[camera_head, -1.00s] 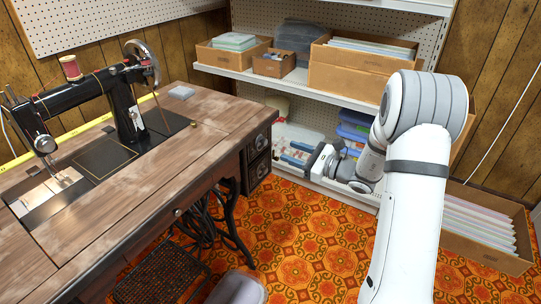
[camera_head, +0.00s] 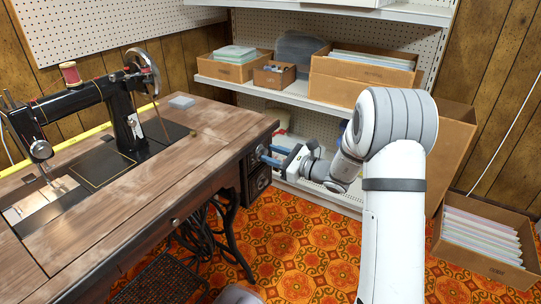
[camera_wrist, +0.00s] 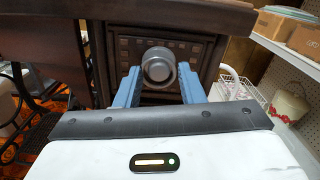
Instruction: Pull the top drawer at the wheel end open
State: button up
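The sewing table (camera_head: 150,165) has a stack of dark carved drawers under its wheel end. The top drawer (camera_head: 252,160) looks shut, and part of its front is behind my gripper. In the wrist view the top drawer (camera_wrist: 127,54) shows a dark front with square carvings and a round grey knob (camera_wrist: 158,64). My gripper (camera_head: 268,155) is at the drawer front. I cannot tell how far the fingertips reach past the knob.
The table's overhanging edge (camera_wrist: 150,12) is just above my gripper. The lower drawer (camera_head: 258,186) is below. Shelves with cardboard boxes (camera_head: 360,75) stand behind and to the right. The orange patterned floor (camera_head: 300,245) in front is clear.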

grip_shut()
